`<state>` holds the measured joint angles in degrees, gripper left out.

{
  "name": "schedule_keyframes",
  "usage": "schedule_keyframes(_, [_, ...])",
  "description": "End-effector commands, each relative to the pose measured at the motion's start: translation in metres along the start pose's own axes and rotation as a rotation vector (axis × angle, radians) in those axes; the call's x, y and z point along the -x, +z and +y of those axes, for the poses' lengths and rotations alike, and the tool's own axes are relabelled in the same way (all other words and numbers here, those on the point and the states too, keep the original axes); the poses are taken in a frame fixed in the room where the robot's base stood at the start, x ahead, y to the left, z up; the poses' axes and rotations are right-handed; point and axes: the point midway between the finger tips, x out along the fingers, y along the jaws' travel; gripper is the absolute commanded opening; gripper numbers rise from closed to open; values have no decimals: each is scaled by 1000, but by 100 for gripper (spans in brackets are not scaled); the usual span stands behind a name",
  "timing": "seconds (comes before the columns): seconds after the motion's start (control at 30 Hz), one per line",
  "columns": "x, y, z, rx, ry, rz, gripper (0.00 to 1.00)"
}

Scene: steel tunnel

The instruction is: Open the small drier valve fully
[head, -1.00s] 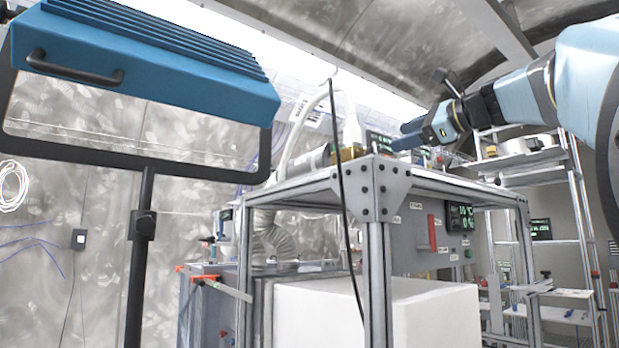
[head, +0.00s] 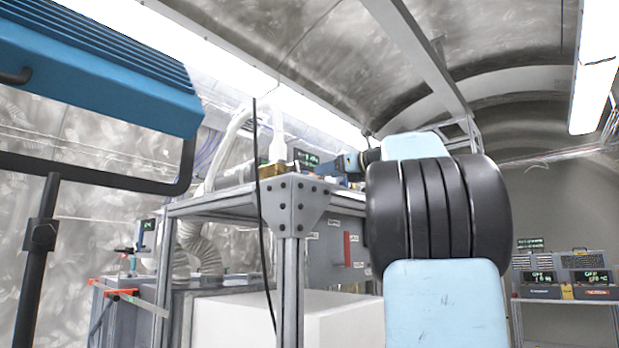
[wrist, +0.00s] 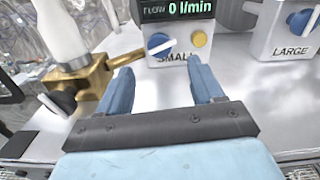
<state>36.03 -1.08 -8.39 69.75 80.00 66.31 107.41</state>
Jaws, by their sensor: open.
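In the wrist view, the small drier unit is a white box (wrist: 180,53) labelled SMALL. It carries a blue knob (wrist: 159,44) on the left and a brass-yellow knob (wrist: 199,38) on the right. Its display (wrist: 178,9) above reads 0 l/min. My gripper (wrist: 161,75) is open and empty, its two blue fingers pointing at the box. The fingertips are apart from the blue knob, one on each side of the box's front in the picture. In the head view my arm hides most of the gripper and the valve.
A brass block (wrist: 85,80) with a black handle and white tube stands close to the left finger. A white unit labelled LARGE (wrist: 285,38) with its own blue knob is at right. The steel-frame bench (head: 292,210) and a blue lamp (head: 110,60) show in the head view.

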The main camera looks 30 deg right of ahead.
Motion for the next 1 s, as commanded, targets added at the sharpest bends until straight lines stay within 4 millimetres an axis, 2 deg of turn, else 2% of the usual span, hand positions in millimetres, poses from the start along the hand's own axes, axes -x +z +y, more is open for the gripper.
schedule_keyframes(0.1, [-22, 0, 0, 0, 2, 1, 67])
schedule_keyframes(0.3, [-55, 0, 0, 1, 1, 1, 67])
schedule_keyframes(0.5, [-76, 0, 0, 0, 0, 0, 67])
schedule_keyframes(0.93, [-83, 0, 0, 1, -1, 1, 67])
schedule_keyframes(1.0, [-83, 0, 0, 1, -1, 0, 60])
